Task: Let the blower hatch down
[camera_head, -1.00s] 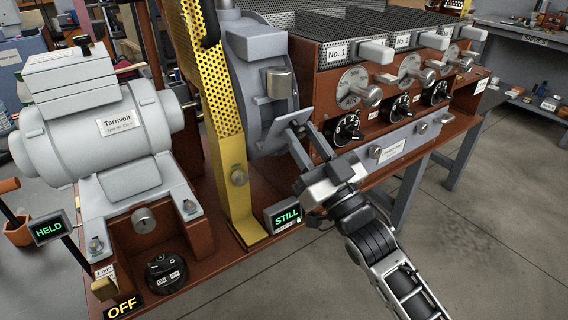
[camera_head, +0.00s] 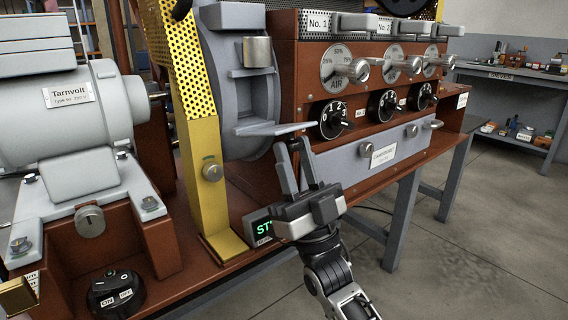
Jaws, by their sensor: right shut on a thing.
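The blower hatch (camera_head: 268,129) is a grey flap on the front of the round grey blower housing (camera_head: 232,95). It sticks out nearly level toward the right, seen almost edge-on, so the opening behind it is hard to make out. My right gripper (camera_head: 293,146) reaches up from below and is shut on the hatch at its outer right end. The exact contact at the fingertips is small and partly hidden. My left gripper is not in view.
A yellow perforated guard (camera_head: 184,100) and a grey motor (camera_head: 65,110) stand left of the housing. The roaster panel with dials and black knobs (camera_head: 332,119) is close on the right. A display (camera_head: 261,228) sits behind my gripper, partly covered. Open floor lies at lower right.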

